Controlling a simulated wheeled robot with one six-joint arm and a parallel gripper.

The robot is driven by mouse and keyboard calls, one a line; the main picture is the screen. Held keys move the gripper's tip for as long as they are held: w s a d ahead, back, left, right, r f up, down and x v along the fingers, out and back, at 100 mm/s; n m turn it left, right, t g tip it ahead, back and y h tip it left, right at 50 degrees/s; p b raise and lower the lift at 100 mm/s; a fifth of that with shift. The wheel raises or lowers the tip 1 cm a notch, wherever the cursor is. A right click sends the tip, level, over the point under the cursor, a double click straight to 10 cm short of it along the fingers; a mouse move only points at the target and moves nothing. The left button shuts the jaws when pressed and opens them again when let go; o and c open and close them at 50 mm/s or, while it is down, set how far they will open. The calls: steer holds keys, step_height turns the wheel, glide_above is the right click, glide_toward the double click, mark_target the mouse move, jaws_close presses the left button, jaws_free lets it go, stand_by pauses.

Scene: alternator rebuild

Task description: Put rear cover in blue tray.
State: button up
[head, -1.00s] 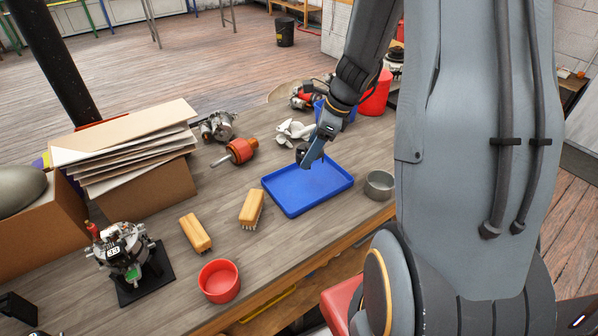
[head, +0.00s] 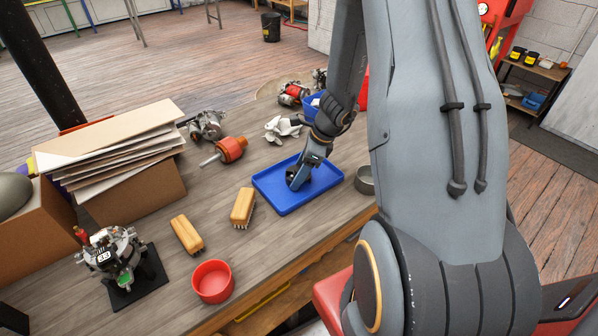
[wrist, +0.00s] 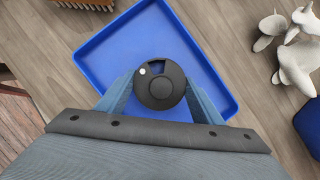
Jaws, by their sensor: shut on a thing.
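The rear cover (wrist: 161,88) is a round dark disc with an opening near its edge. My gripper (head: 300,177) is shut on it, with one finger on each side in the wrist view (wrist: 160,92). The blue tray (head: 268,190) is a shallow rectangle near the front edge of the bench. My gripper holds the rear cover over the tray's inside. The tray also shows beneath the cover in the wrist view (wrist: 222,85). I cannot tell whether the cover touches the tray floor. In the head view the fingers partly hide the cover.
A grey metal bowl (head: 365,182) stands just right of the tray. Two wooden brushes (head: 187,235) and a red bowl (head: 212,282) lie to the left. A white fan part (head: 281,129) and an orange rotor (head: 229,150) lie behind. An alternator on a black stand (head: 115,259) is at left.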

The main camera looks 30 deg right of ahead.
steer(key=shift+f, duration=0.2)
steer(key=o, duration=1)
steer(key=shift+r, duration=0.1)
steer(key=shift+o, duration=0.2)
